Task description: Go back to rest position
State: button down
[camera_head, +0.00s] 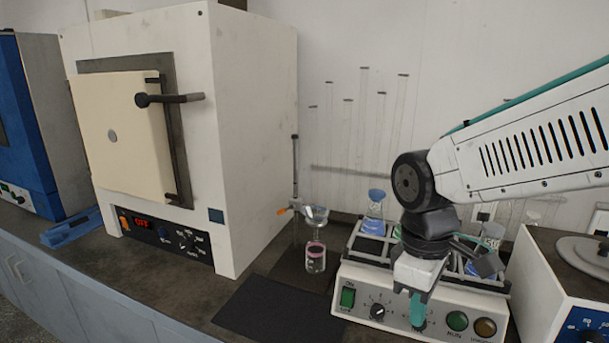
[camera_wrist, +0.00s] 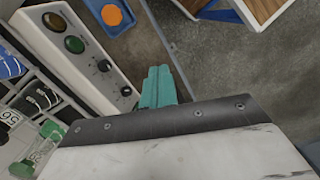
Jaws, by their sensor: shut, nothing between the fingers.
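My gripper (camera_head: 418,311) hangs in front of the shaker's control panel (camera_head: 358,307), with its teal fingers pointing down. In the wrist view the teal fingers (camera_wrist: 158,88) lie together, shut and empty, beside the panel with its knobs and round buttons (camera_wrist: 75,44). I cannot tell whether the fingers touch the panel. My wrist and arm hide the middle of the tray.
A white furnace (camera_head: 254,130) with a cream door stands at the left. A glass bottle (camera_head: 316,257) stands under a funnel on a stand, left of the shaker. A dark mat (camera_head: 265,312) lies bare on the bench. Another device (camera_head: 546,289) stands close at the right.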

jog(key=s+d+r+m+t, duration=0.2)
jog(key=s+d+r+m, duration=0.2)
jog(key=s+d+m, duration=0.5)
jog(key=shift+s+m+y, duration=0.3)
jog(key=shift+s+m, duration=0.3)
jog(key=shift+s, duration=0.6)
jog(key=shift+r, duration=0.1)
